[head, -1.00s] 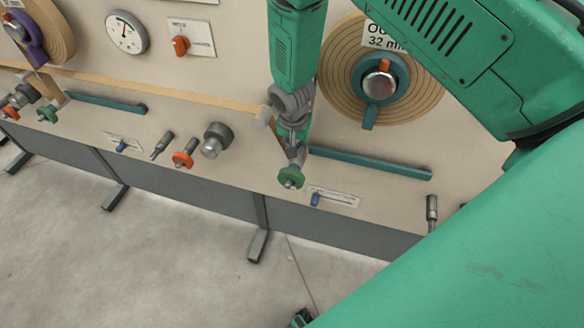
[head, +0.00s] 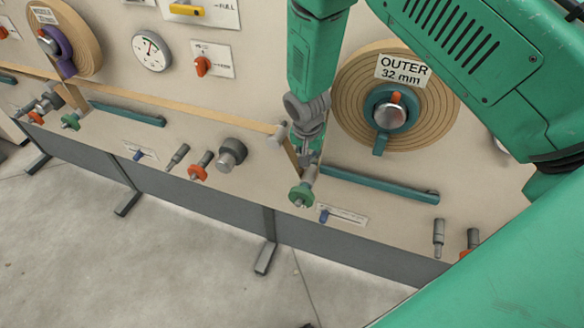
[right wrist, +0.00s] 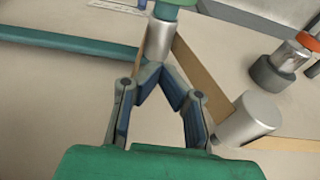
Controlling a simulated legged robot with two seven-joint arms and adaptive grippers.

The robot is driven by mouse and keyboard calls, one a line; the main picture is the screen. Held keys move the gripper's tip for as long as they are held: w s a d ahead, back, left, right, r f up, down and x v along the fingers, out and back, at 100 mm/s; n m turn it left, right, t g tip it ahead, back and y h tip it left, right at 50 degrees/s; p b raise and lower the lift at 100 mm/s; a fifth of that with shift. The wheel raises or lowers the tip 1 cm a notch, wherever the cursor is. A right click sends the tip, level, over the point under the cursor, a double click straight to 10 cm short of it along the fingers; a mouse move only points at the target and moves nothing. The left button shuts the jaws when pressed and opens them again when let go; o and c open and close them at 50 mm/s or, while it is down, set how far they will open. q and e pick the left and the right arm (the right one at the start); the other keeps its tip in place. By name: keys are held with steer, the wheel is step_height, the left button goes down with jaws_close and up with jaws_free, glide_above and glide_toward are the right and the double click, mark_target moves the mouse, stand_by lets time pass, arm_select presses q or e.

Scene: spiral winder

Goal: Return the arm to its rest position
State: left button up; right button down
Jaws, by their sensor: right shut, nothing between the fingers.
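My right arm comes in from the right in the head view and hangs down in front of the panel (head: 270,110). My right gripper (head: 307,152) is shut and empty, close to the tan strip and just above a green-knobbed grey post (head: 302,195). In the right wrist view the fingers of the gripper (right wrist: 160,78) lean together below a grey metal cylinder (right wrist: 159,40) with a green top. The strip (right wrist: 205,75) passes just behind the right finger to a grey roller (right wrist: 247,118). I cannot tell whether the fingers touch the strip. My left gripper is not in view.
A coil labelled OUTER 32 mm (head: 440,105) is right of the gripper. A teal bar (head: 380,185) runs below it. Several knobs and posts line the lower ledge, including a dark grey knob (head: 232,153). The floor (head: 130,260) in front is clear.

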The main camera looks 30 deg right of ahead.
steer(key=s+a+f+n+b, duration=0.1)
steer(key=s+f+n+b, duration=0.2)
steer(key=s, duration=0.7)
steer(key=s+a+f+n+y+b, duration=0.1)
steer(key=s+f+n+b, duration=0.3)
steer(key=s+f+b, duration=0.3)
steer(key=s+a+f+n+b, duration=0.1)
steer(key=s+f+n+b, duration=0.2)
steer(key=s+f, duration=0.7)
steer(key=s+b, duration=0.2)
steer(key=s, duration=0.1)
steer(key=shift+a+f+g+y, duration=0.15)
steer(key=shift+f+g+y, duration=0.15)
steer(key=shift+g, duration=0.1)
steer(key=shift+w, duration=0.15)
